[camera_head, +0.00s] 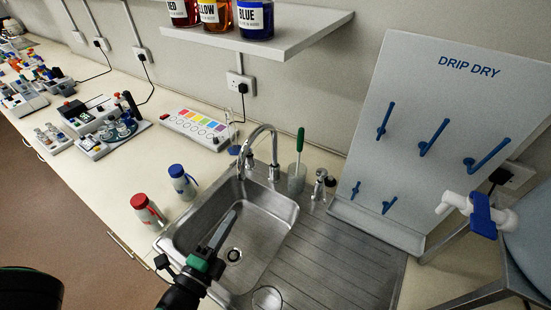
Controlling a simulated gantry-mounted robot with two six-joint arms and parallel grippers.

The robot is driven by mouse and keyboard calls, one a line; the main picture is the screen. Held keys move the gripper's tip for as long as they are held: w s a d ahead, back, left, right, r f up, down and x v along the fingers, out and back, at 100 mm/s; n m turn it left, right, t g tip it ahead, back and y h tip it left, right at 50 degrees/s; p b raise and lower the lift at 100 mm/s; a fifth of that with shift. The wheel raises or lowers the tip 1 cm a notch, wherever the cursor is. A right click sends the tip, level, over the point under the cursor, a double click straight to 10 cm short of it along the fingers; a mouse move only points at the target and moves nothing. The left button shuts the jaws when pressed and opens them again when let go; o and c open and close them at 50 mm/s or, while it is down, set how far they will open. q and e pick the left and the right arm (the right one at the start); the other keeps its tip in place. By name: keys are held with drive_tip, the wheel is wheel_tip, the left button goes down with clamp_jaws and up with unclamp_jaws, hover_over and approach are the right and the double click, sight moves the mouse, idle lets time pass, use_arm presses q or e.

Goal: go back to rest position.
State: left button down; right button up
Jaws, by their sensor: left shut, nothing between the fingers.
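My left gripper (231,216) reaches in from the bottom edge, over the metal sink (285,208). Its long grey fingers are together with nothing between them, pointing up and away over the basin. A green band and the black wrist show behind the fingers. The fingers hide part of the basin's left side, and the drain shows just right of them. My right gripper does not show.
A red-capped bottle (147,210) and a blue-capped bottle (182,182) stand left of the sink. The tap (262,131) and a beaker with a green-handled brush (299,146) stand behind it. A DRIP DRY board (440,110) rises at right.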

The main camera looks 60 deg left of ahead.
use_arm(q)
drive_tip(key=w+d+r+n+t+y, duration=0.1)
drive_tip(key=w+r+n+t, duration=0.15)
drive_tip(key=w+r, duration=0.45)
drive_tip(key=w+d+r+n+t, duration=0.2)
drive_tip(key=w+r+n, duration=0.15)
drive_tip(key=r, duration=0.75)
drive_tip(key=w+d+r+n+t+y, duration=0.15)
drive_tip(key=w+r+n, duration=0.25)
drive_tip(key=r, duration=0.5)
drive_tip(key=d+r+m+t+h, duration=0.1)
drive_tip(key=d+r+t+h, duration=0.3)
drive_tip(key=d+r+h, duration=0.35)
drive_tip(key=d+r+t+h, duration=0.3)
drive_tip(key=d+r+h, duration=0.1)
drive_tip(key=r+h, duration=0.55)
wheel_tip(320, 180, up, 28)
drive_tip(key=p, duration=2.7)
drive_tip(key=shift+r+t+y+p, duration=0.2)
drive_tip(key=shift+t+y+p, duration=0.1)
drive_tip(key=shift+y, duration=0.15)
